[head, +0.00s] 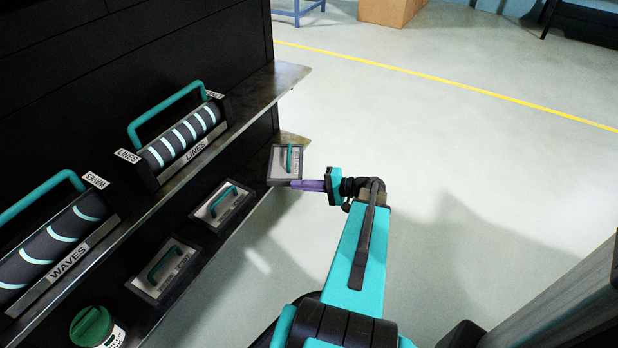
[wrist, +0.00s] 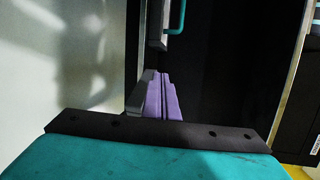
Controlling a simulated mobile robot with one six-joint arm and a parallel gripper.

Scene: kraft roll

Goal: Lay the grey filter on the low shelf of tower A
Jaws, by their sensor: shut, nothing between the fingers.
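Three framed panels with light grey faces and teal handles show in the head view: a right one (head: 283,168), a middle one (head: 212,212) and a near one (head: 150,284). I cannot tell which, if any, is the grey filter. My gripper (head: 296,184) has its purple fingers shut and empty at the lower edge of the right panel; whether they touch it is unclear. In the wrist view the shut fingers (wrist: 165,98) point toward a panel with a teal handle (wrist: 176,18). The panels are at the lower shelf (head: 295,139). No tower A label is readable.
The upper shelf (head: 280,82) holds two dark rollers with teal handles, labelled LINES (head: 186,135) and WAVES (head: 58,245). A green-lidded jar (head: 92,327) is at lower left. Open floor (head: 440,130) with a yellow line lies right of the shelves. A cardboard box (head: 390,10) is far back.

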